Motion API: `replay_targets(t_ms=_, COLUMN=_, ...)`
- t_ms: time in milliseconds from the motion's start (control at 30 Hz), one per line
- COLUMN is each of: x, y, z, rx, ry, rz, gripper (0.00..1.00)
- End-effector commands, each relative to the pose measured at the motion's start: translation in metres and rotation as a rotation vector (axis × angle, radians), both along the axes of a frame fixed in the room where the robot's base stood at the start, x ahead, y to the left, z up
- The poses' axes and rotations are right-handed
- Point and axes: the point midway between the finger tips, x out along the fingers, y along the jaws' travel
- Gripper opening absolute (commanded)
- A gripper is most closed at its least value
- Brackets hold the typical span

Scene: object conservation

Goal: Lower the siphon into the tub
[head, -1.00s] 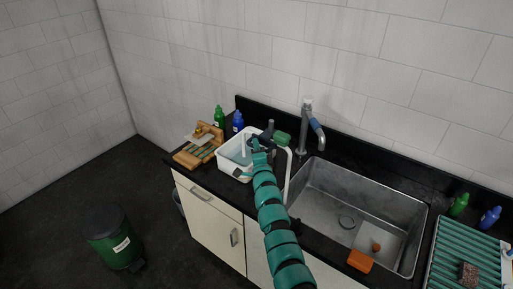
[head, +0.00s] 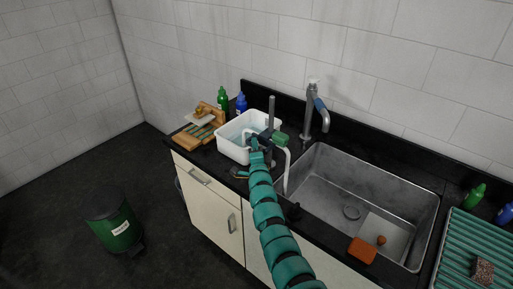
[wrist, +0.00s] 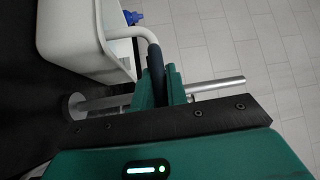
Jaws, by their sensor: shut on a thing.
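The white tub (head: 228,147) stands on the counter left of the sink and holds pale blue water. My gripper (head: 258,152) is at the tub's front right side, shut on the dark section of the siphon (wrist: 157,75). The siphon's green bulb (head: 281,139) is just right of the gripper, and its white hose (head: 287,170) hangs down at the sink's left edge. In the wrist view, pale hose (wrist: 128,33) runs from the grip across the rim of the tub (wrist: 62,35). The hose end inside the tub is hidden there.
A grey upright rod (head: 271,110) stands close to my gripper. The sink (head: 325,180) with a faucet (head: 312,110) is to the right.

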Motion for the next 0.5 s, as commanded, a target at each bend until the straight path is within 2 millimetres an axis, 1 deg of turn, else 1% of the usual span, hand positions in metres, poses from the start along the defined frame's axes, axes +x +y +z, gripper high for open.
replay_targets(t_ms=33, x=0.0001, y=-0.0013, z=-0.0133, rx=0.001, ry=0.002, rz=-0.001, gripper=0.0)
replay_targets(t_ms=100, x=0.0002, y=-0.0015, z=-0.018, rx=0.001, ry=0.002, rz=-0.001, gripper=0.0)
replay_targets(t_ms=500, x=-0.0003, y=-0.0014, z=-0.0232, rx=0.0, ry=0.006, rz=-0.001, gripper=0.0)
